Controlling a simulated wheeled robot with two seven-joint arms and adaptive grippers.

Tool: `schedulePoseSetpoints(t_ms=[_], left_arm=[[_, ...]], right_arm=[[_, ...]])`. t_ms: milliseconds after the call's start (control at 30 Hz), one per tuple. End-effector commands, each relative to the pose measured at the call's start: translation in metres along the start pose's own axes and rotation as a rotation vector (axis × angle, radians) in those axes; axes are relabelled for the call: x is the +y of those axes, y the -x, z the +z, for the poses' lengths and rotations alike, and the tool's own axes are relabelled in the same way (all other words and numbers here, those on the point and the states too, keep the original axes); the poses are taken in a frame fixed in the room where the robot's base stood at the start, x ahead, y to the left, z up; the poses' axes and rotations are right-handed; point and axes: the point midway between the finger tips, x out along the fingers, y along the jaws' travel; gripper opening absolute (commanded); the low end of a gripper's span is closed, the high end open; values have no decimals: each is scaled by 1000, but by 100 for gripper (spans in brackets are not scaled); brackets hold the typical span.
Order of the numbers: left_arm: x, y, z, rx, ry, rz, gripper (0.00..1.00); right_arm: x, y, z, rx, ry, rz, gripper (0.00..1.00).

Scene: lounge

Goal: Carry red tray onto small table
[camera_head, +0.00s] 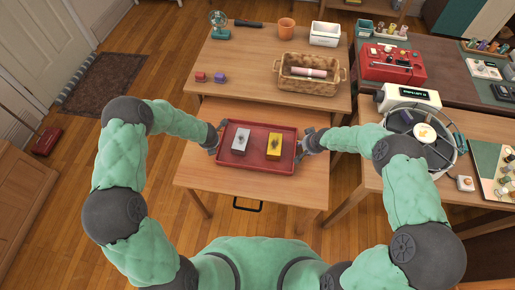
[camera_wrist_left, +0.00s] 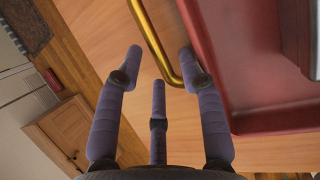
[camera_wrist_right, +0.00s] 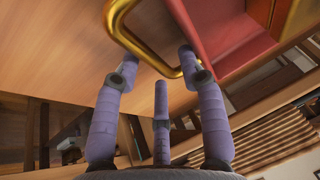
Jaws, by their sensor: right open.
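The red tray (camera_head: 254,166) lies level on the small wooden table (camera_head: 250,191), holding a grey-white box (camera_head: 240,142) and a yellow box (camera_head: 274,148). My left gripper (camera_head: 214,140) is at the tray's left end. In the left wrist view its fingers (camera_wrist_left: 160,58) are spread, with the gold handle (camera_wrist_left: 152,38) between them. My right gripper (camera_head: 304,146) is at the tray's right end. In the right wrist view its fingers (camera_wrist_right: 158,65) are apart, with the other gold handle (camera_wrist_right: 135,42) between them. Neither gripper is closed on its handle.
Behind stands a table (camera_head: 240,70) with a wicker basket (camera_head: 309,78), terracotta pot (camera_head: 286,28), white box (camera_head: 324,34), small fan (camera_head: 219,25) and two small blocks. At right, another table holds a wire basket (camera_head: 452,158) and white device (camera_head: 408,97).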

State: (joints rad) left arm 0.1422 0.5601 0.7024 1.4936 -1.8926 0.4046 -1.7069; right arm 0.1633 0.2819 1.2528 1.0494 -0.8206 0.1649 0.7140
Motion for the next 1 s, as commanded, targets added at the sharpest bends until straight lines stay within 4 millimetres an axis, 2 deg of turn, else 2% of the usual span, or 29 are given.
schedulePoseSetpoints(t_ms=[233,700,867,1000], left_arm=[[-2,10,0,0,-2,-3,42],[0,71,0,-1,-1,0,42],[0,79,0,0,0,0,42],[0,80,0,0,0,0,42]], right_arm=[[0,0,0,0,0,-1,42],[0,0,0,0,0,-1,42],[0,1,0,0,0,-1,42],[0,9,-1,2,0,0,42]])
